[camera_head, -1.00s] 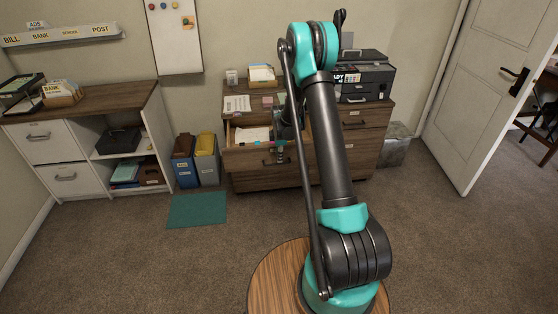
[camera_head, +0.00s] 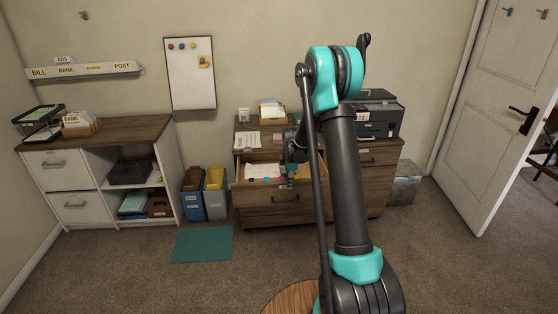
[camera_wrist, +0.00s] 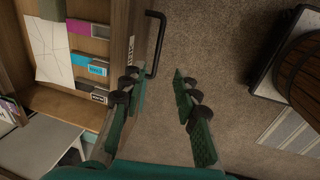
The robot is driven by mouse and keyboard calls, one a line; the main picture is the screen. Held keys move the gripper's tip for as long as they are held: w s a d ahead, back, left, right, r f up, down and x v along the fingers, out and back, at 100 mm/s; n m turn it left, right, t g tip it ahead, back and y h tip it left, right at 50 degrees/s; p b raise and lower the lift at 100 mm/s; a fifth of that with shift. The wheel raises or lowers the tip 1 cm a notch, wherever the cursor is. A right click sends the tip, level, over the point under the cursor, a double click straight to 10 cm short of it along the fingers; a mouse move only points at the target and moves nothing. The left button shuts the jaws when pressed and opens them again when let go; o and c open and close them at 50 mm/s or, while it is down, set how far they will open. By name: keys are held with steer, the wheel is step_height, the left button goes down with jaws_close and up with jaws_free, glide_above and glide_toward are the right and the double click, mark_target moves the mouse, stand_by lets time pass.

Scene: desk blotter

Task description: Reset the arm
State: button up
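My gripper (camera_wrist: 160,105) is open and empty in the wrist view, its two green fingers apart with carpet showing between them. It hangs beside the front of an open wooden drawer (camera_wrist: 124,45), near the drawer's dark bar handle (camera_wrist: 157,45). I cannot tell if it touches either. In the head view my gripper (camera_head: 291,180) is small, at the front edge of the pulled-out drawer (camera_head: 255,198). My arm stretches forward and partly hides the drawer unit.
The drawer holds white paper (camera_wrist: 48,40) and small coloured boxes (camera_wrist: 88,60). A printer (camera_head: 375,120) stands on the unit. Left are upright files (camera_head: 203,195), a white cabinet (camera_head: 60,185) and a green mat (camera_head: 202,244). An open door (camera_head: 490,120) is at right.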

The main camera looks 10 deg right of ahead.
steer(key=s+d+r+m+t, duration=0.1)
steer(key=s+r+m, duration=0.4)
steer(key=s, duration=0.5)
steer(key=s+d+r+m, duration=0.1)
steer(key=s+r+m, duration=0.4)
steer(key=s, duration=0.5)
steer(key=s+d+m+t, duration=0.1)
steer(key=s+m, duration=0.6)
steer(key=s, duration=1.1)
steer(key=shift+s+d+f+m, duration=0.2)
steer(key=shift+d+f+m, duration=0.05)
steer(key=shift+f+m, duration=0.2)
